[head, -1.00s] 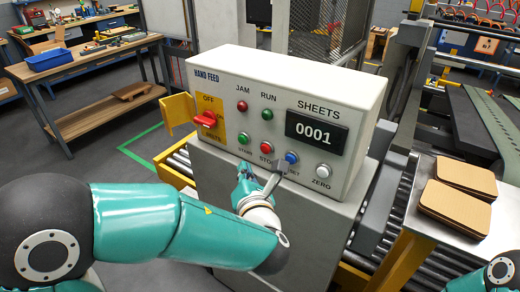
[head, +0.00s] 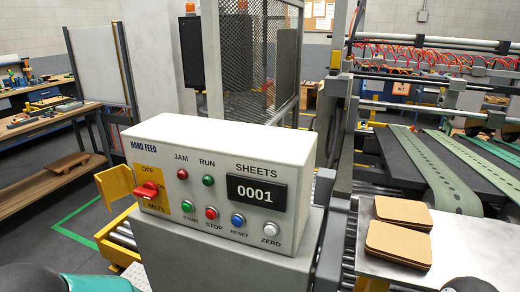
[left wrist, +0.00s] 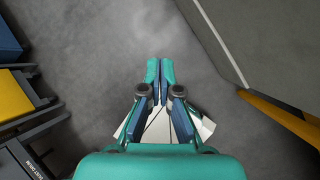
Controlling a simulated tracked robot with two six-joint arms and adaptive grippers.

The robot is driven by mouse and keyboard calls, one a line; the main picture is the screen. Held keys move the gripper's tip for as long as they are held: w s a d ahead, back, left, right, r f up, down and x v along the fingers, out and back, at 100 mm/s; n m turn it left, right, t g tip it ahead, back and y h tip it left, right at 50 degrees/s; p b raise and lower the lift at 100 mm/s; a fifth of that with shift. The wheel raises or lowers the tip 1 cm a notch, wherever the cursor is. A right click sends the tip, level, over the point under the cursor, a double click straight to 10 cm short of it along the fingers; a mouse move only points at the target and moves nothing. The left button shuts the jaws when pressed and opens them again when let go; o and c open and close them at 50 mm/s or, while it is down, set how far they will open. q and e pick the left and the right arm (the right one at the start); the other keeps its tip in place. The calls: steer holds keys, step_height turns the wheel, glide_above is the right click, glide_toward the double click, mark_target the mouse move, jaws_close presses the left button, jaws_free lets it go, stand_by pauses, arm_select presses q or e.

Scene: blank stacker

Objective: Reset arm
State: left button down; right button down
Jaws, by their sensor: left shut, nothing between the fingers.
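My left gripper (left wrist: 160,72) shows in the left wrist view with its teal fingers together and nothing between them, over bare grey floor. In the head view my left gripper is out of frame, and only a teal and black piece of my arm shows at the bottom left. The control box (head: 225,150) labelled HAND FEED stands in the middle of the head view. Its red switch (head: 146,190) is on a yellow plate, and the display (head: 256,193) reads 0001. Its START, STOP, RESET and ZERO buttons are uncovered. My right gripper is not visible.
A metal table (head: 465,260) with two stacks of brown sheets (head: 398,243) stands at the right. A wooden bench (head: 45,190) is at the left. In the left wrist view a yellow bar (left wrist: 280,115) lies at the right and dark and yellow equipment (left wrist: 15,105) at the left.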

arm_select(q)
steer(key=s+d+f+n+g+h, duration=0.75)
steer(key=s+f+n, duration=0.6)
steer(key=n, duration=0.75)
steer(key=f+n+t, duration=0.1)
steer(key=n, duration=0.2)
steer(key=f+n+t+h, duration=0.1)
steer(key=n, duration=0.3)
steer(key=f+n+t, duration=0.1)
steer(key=n+t, duration=0.1)
steer(key=n, duration=0.1)
steer(key=shift+w+a+f+n, duration=0.1)
steer(key=shift+w+a+n, duration=0.2)
